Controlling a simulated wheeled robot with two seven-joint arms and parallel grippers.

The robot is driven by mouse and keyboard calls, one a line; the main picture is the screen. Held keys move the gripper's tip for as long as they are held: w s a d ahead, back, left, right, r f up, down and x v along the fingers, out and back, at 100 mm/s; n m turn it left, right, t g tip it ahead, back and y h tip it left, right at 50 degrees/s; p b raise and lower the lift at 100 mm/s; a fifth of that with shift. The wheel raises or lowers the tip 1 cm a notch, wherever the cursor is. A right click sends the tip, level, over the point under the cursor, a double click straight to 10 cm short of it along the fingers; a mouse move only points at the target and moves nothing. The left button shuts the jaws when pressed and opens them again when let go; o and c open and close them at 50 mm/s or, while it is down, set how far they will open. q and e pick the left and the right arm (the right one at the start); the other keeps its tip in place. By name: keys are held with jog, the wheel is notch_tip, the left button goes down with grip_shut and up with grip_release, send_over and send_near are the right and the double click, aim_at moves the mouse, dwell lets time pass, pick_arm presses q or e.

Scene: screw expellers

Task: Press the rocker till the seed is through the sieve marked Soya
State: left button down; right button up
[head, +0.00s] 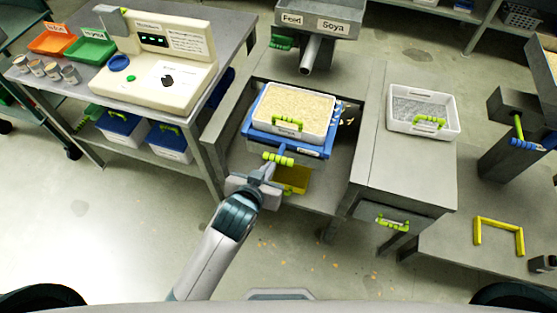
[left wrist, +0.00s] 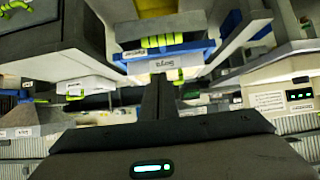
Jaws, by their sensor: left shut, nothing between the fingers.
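A white sieve tray (head: 331,128) full of pale seed sits in a blue frame (head: 255,137) below the hopper marked Feed and Soya (head: 333,24). A short blue lever with a lime ribbed grip (head: 278,158), which looks like the rocker, sticks out at the frame's front. My left gripper (head: 268,172) is shut and empty, close to this grip; I cannot tell whether it touches. A yellow tray (head: 293,181) lies below. My right gripper is out of view.
A white tray of grey material (head: 400,123) stands on the right bench. A cream control box (head: 150,70) and orange (head: 50,43) and green (head: 92,49) trays stand on the left table. Seed crumbs lie on the floor. Table legs flank my left arm.

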pick_arm(q)
jog(key=p, duration=0.2)
send_over(279, 162)
jog(key=s, duration=0.3)
notch_tip(279, 162, down, 5)
jog(key=f, duration=0.1)
jog(key=w+f, duration=0.1)
jog(key=shift+a+f, duration=0.1)
jog(key=shift+f, duration=1)
jog(key=shift+f, duration=0.1)
jog(key=f+b, duration=0.1)
jog(key=f, duration=0.1)
jog(key=f+b, duration=0.1)
jog(key=f, duration=0.1)
jog(key=f+b, duration=0.1)
jog(key=shift+s+a+f, duration=0.15)
jog(key=shift+s+f, duration=0.25)
jog(key=shift+r, duration=0.2)
